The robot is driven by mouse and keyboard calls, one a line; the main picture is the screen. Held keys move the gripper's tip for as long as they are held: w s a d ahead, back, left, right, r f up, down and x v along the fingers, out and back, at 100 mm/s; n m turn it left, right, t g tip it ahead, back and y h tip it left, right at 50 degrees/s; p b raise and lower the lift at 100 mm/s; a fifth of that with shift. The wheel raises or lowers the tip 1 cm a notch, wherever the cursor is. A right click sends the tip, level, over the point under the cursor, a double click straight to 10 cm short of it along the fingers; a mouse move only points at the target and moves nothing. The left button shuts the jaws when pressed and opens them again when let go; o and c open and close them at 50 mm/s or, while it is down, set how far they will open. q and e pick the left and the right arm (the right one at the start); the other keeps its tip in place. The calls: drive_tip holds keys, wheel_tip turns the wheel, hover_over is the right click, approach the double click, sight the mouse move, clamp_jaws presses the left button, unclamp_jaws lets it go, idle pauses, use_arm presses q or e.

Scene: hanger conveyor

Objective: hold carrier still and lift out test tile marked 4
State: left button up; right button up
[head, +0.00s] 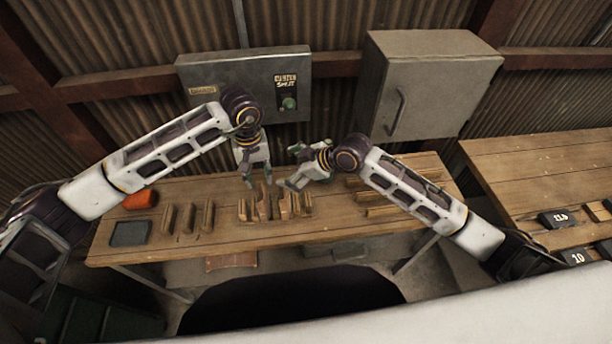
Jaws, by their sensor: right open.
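No tile marked 4 can be made out, and I cannot tell for certain which thing is the carrier. A wooden rack (272,214) with several upright slats stands at the middle of the front bench. My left gripper (259,182) points down just above or at the rack's back left part. Its fingertips look apart, but whether something is between them is too small to tell. My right gripper (290,168) is open, to the right of the left one and above the bench behind the rack, with its fingers pointing left. It looks empty.
The wooden bench (120,250) also holds an orange-red object (140,199), a dark flat tray (130,233), several wooden slats (187,219) and more wooden strips at right. Dark numbered blocks (552,219) lie on the right bench. A grey cabinet (440,85) and control box (240,85) stand behind.

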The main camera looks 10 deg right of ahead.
drive_tip(key=f+n+g+h, duration=0.1)
drive_tip(key=f+g+h, duration=0.1)
drive_tip(key=r+n+g+h, duration=0.1)
drive_tip(key=n+g+h, duration=0.2)
drive_tip(key=h, duration=0.3)
hover_over(306, 199)
drive_tip(key=shift+r, duration=0.1)
idle(0.4)
idle(0.4)
drive_tip(key=shift+f, duration=6.95)
